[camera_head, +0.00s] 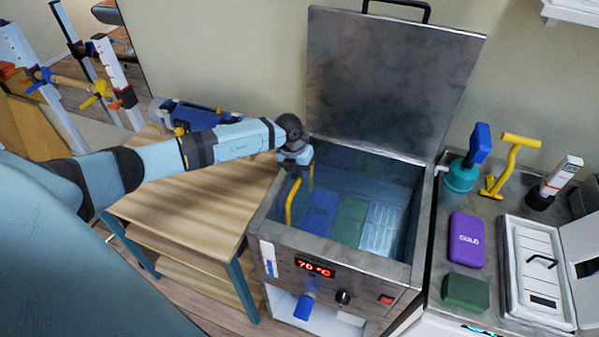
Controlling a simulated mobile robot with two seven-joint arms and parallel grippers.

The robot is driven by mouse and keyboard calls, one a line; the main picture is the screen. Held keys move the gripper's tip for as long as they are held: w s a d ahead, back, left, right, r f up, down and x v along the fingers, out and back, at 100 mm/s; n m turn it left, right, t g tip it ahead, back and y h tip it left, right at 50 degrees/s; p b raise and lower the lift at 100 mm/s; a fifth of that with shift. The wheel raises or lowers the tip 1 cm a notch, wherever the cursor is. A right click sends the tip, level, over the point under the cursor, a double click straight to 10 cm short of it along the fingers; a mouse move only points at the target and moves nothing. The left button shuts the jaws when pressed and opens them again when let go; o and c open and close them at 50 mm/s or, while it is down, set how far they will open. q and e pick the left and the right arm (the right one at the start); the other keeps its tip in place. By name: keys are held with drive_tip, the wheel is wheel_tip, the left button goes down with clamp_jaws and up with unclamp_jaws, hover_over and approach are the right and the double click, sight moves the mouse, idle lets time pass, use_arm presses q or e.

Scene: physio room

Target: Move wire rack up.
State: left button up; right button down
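An open steel tank (345,247) stands in the middle of the view, with its lid (385,85) raised behind it. Blue, green and pale packs lie low inside it, under what looks like water. A yellow bar (289,205), which looks like a handle of the wire rack, rises at the tank's left inner side. The rack's wires are not clear to me. My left gripper (297,172) points down over the left rim, at the top of the yellow bar. Its fingers are too small and covered to show whether they are closed on it. My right gripper is out of view.
The tank's front shows a red 70 °C display (315,268). A wooden shelf table (190,205) stands left of it. On the right, a counter holds a purple pack (467,240), a green block (466,292), a yellow T-handled tool (508,165) and a white lidded unit (538,262).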

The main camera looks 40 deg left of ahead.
use_arm(q)
clamp_jaws()
drive_tip(key=shift+r+p, duration=0.35)
drive_tip(key=shift+r, duration=0.25)
wheel_tip(320, 180, up, 14)
drive_tip(key=p, duration=0.6)
drive_tip(key=shift+w+r, duration=0.2)
drive_tip(key=shift+r, duration=0.05)
drive_tip(key=shift+a, duration=0.1)
